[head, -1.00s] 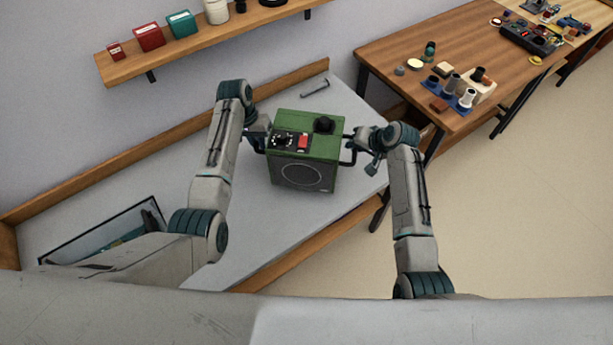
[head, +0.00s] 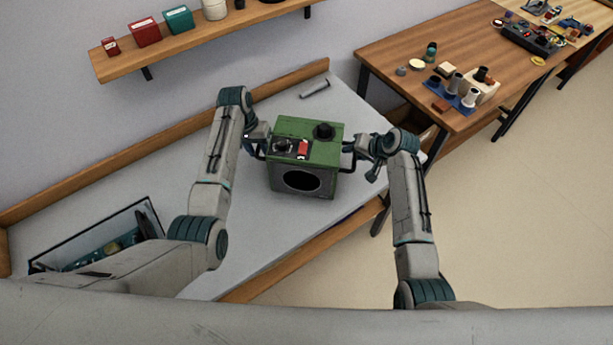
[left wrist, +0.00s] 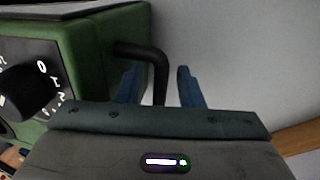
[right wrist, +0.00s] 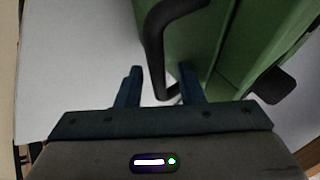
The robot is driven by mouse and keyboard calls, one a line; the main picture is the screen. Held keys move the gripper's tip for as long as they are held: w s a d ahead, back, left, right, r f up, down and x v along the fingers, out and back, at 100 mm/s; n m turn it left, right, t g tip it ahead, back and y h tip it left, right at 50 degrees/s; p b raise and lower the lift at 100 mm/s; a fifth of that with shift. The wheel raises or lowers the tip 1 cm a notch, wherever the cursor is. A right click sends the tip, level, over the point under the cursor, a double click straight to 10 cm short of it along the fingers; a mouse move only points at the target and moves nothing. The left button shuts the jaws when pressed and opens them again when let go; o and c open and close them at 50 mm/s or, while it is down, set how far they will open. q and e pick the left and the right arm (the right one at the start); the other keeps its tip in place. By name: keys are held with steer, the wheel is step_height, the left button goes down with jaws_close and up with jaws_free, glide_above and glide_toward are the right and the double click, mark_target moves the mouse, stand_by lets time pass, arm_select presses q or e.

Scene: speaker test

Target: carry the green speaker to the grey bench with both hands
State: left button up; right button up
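The green speaker (head: 318,150) has a dark round front, dials, a red switch and a black handle on each side. It appears to stand upright on the grey bench (head: 245,235); its base contact is hard to see. My left gripper (head: 260,148) is at its left handle. In the left wrist view, the open fingers (left wrist: 160,85) stand either side of the black handle, with gaps showing. My right gripper (head: 358,158) is at the right handle. In the right wrist view, its fingers (right wrist: 162,85) are also apart, with the handle bar between them.
A metal tool (head: 315,88) lies on the bench behind the speaker. An open case (head: 100,240) is at the bench's left. A wall shelf (head: 200,42) holds boxes and jars. A wooden table (head: 400,50) with parts stands to the right.

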steer(key=shift+r, duration=0.1)
arm_select(q)
step_height(320, 180, up, 8)
steer(key=a, duration=0.1)
steer(key=shift+a, duration=0.2)
arm_select(e)
steer(key=v, duration=1.1)
steer(key=shift+s+d+r, duration=0.2)
steer(key=shift+s+r, duration=0.05)
arm_select(q)
steer(key=shift+w, duration=0.1)
arm_select(e)
steer(key=shift+r, duration=0.1)
